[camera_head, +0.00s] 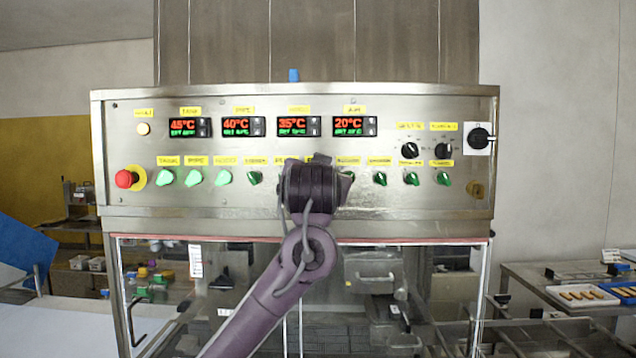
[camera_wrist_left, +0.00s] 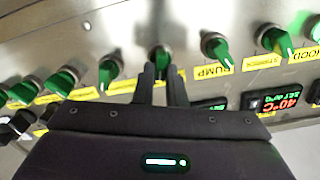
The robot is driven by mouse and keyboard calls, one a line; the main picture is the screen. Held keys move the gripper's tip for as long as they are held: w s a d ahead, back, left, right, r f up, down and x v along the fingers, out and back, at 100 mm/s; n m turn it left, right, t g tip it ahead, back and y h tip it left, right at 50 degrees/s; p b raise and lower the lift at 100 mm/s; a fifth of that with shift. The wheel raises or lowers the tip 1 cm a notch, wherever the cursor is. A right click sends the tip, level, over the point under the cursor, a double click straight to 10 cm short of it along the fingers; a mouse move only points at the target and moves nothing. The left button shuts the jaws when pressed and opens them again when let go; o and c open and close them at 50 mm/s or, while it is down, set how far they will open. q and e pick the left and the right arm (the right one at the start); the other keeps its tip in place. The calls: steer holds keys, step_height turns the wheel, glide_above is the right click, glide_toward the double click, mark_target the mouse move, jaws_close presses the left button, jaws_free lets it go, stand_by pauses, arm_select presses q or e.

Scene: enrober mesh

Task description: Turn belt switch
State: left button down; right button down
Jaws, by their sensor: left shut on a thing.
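A row of green belt-type rotary switches runs along the steel control panel (camera_head: 130,205). My left gripper (camera_head: 312,186) is in front of the middle of this row in the head view, and its body hides its fingertips and the switches behind it. In the left wrist view its two fingers (camera_wrist_left: 162,78) are shut on a green switch knob (camera_wrist_left: 160,55). The label of this knob is hidden. The neighbouring green switch (camera_wrist_left: 216,46) and the other one (camera_wrist_left: 110,68) are free of the fingers. My right gripper is in neither view.
A red emergency button (camera_head: 125,179) is at the panel's left. Red-digit temperature displays (camera_head: 243,126) are above the row. Two black knobs (camera_head: 410,150) and a black main switch (camera_head: 480,138) are at the right. Trays of bars (camera_head: 582,295) lie on a right-hand table.

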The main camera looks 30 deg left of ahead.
arm_select(q)
steer(key=n+b, duration=0.1)
steer(key=n, duration=0.2)
steer(key=n+b, duration=0.1)
steer(key=n, duration=0.2)
steer(key=n+b, duration=0.2)
steer(key=n, duration=0.1)
steer(key=shift+s+a, duration=0.15)
steer(key=shift+a, duration=0.1)
steer(key=shift+n, duration=0.4)
steer(key=c, duration=1.5)
jaws_free()
